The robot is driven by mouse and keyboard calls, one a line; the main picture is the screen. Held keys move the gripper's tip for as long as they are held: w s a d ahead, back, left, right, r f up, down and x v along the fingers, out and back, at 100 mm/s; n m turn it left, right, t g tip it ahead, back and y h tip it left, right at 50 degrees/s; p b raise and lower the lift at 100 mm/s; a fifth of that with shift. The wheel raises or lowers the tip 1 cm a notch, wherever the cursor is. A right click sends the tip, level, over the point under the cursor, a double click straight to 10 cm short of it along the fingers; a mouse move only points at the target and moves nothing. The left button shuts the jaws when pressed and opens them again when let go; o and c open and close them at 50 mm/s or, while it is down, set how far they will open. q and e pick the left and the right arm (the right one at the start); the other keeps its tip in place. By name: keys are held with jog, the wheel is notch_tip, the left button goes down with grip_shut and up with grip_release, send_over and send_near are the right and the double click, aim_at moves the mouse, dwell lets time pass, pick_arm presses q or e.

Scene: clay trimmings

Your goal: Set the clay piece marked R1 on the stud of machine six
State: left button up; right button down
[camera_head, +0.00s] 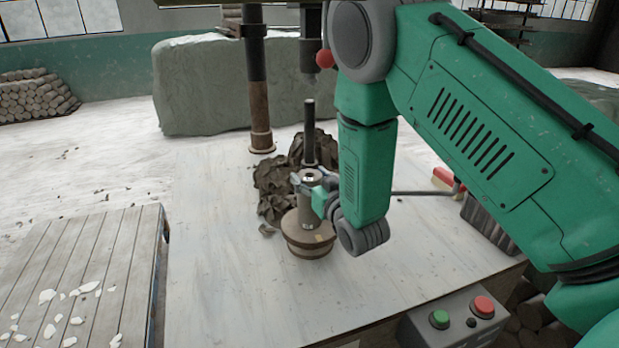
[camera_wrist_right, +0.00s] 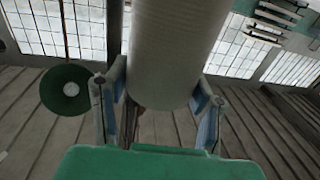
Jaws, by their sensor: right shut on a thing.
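A brown-grey clay cylinder (camera_head: 309,209) stands upright near the middle of the table in the head view. Its small top label is too small to read. My right gripper (camera_head: 312,184) is shut on its upper part. In the wrist view the pale cylinder (camera_wrist_right: 176,60) fills the space between my right gripper's fingers (camera_wrist_right: 160,103). A dark upright stud (camera_head: 309,130) rises directly behind or through the cylinder's top; I cannot tell which. A wider round base (camera_head: 308,243) sits below the cylinder. No machine number is legible. My left gripper is out of view.
Dark clay trimmings (camera_head: 272,187) lie heaped beside and behind the base. A machine column (camera_head: 258,90) stands behind. A control box with green (camera_head: 439,319) and red (camera_head: 482,307) buttons is at the front edge. A slatted pallet (camera_head: 85,265) is at left. The table's left part is clear.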

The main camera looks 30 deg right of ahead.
jog(key=shift+f, duration=0.15)
jog(key=c, duration=0.6)
grip_release()
jog(key=shift+a, duration=0.1)
jog(key=shift+s, duration=0.15)
jog(key=shift+s, duration=0.25)
jog(key=s, duration=0.3)
jog(key=s+a, duration=0.1)
jog(key=s, duration=0.7)
jog(key=shift+a, duration=0.15)
